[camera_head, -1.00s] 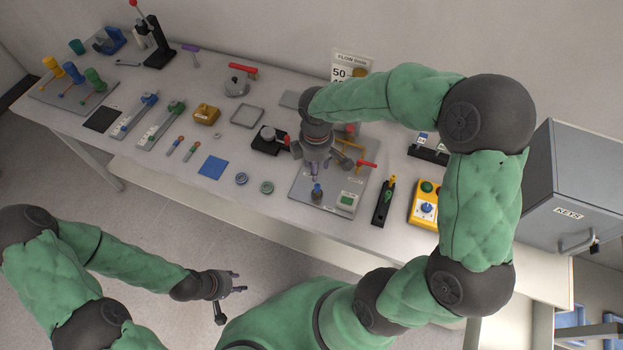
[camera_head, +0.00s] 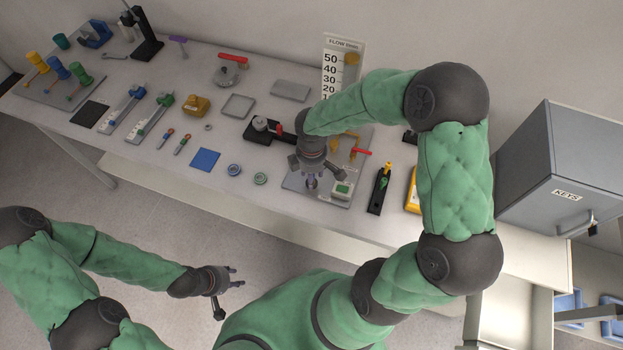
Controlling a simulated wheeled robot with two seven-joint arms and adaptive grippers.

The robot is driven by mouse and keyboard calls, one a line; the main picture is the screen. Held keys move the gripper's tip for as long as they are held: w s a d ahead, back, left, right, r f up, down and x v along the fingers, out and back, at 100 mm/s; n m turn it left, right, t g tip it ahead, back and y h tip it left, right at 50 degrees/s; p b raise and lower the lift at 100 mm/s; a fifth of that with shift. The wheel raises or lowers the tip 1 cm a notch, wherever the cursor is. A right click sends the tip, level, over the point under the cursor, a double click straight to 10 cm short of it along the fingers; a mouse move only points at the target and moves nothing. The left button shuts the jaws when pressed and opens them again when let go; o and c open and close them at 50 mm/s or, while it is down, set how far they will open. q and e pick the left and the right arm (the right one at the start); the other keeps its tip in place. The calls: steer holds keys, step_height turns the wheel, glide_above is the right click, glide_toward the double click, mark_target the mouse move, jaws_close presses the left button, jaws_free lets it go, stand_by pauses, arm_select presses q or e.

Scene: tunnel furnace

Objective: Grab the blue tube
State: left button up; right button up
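A small blue upright piece (camera_head: 311,182) stands on a grey panel (camera_head: 328,198) on the bench. My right gripper (camera_head: 312,178) points down right over it and hides most of it; I cannot tell whether the fingers touch it or close on it. Another blue tube-like piece (camera_head: 57,70) stands at the far left, between a yellow piece (camera_head: 36,62) and a green piece (camera_head: 82,77) on a grey board. My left gripper (camera_head: 236,276) is open and empty, in front of the bench and well below its front edge in the picture.
Red and yellow handles (camera_head: 360,152) stick out beside my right gripper. A black stand with a green piece (camera_head: 380,188) is to its right. A grey KEYS cabinet (camera_head: 550,165) stands at the right. A flat blue square (camera_head: 205,159) lies left of the panel.

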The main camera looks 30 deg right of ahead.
steer(key=shift+r, duration=0.1)
steer(key=c, duration=0.9)
steer(key=shift+r, duration=0.1)
